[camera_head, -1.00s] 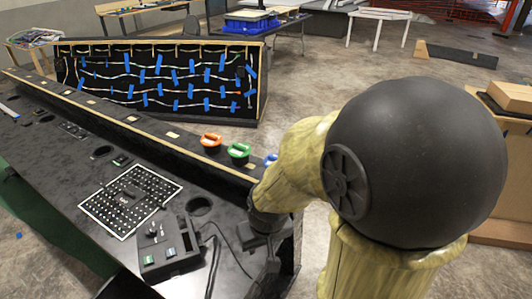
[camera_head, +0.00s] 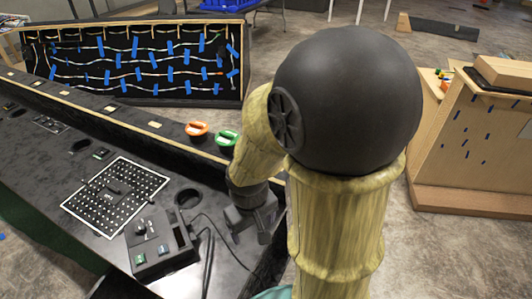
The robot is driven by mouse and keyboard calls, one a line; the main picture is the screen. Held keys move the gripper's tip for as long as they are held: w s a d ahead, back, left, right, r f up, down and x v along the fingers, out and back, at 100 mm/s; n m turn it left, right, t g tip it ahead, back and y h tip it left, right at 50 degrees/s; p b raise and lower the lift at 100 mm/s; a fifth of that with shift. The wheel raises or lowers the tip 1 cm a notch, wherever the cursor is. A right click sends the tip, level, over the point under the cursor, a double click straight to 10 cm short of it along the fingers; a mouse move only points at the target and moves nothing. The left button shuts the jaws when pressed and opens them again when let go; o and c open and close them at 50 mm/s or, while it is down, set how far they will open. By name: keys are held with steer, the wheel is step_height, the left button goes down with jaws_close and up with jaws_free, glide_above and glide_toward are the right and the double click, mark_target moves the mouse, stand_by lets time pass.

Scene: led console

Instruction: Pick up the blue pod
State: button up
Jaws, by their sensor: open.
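The blue pod does not show now; my arm covers the part of the ledge to the right of the green pod (camera_head: 228,139), where a bit of blue showed earlier. The green pod and an orange pod (camera_head: 197,129) sit side by side on the black ledge (camera_head: 120,122) at the back of the console. My gripper (camera_head: 250,232) points down over the right end of the console, in front of the ledge. It is open, and I see nothing held in it.
A white-dotted panel (camera_head: 115,196) and a small control box (camera_head: 160,243) with buttons lie on the console top (camera_head: 40,175). Loose black cables run beside my gripper. A wooden cabinet (camera_head: 475,150) stands at the right, with open floor behind my arm.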

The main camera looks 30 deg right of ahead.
steer(key=w+d+f+n+g+h+p, duration=0.2)
steer(key=w+d+n+h+p, duration=0.1)
steer(key=d+n+h, duration=0.8)
steer(key=w+a+n+t, duration=0.3)
steer(key=w+n+t, duration=0.3)
steer(key=w+n, duration=0.1)
steer(key=w+a+n+t+h+p, duration=0.1)
steer(key=w+a+n+t, duration=0.2)
steer(key=w+n+t, duration=0.3)
steer(key=shift+w+a+f+n+t+h+p, duration=0.3)
steer(key=shift+w+a+f+n+t, duration=0.15)
steer(key=shift+w, duration=0.25)
steer(key=shift+d, duration=0.1)
steer(key=p+x, duration=0.4)
steer(key=x, duration=0.8)
steer(key=shift+s, duration=0.1)
steer(key=shift+d, duration=0.1)
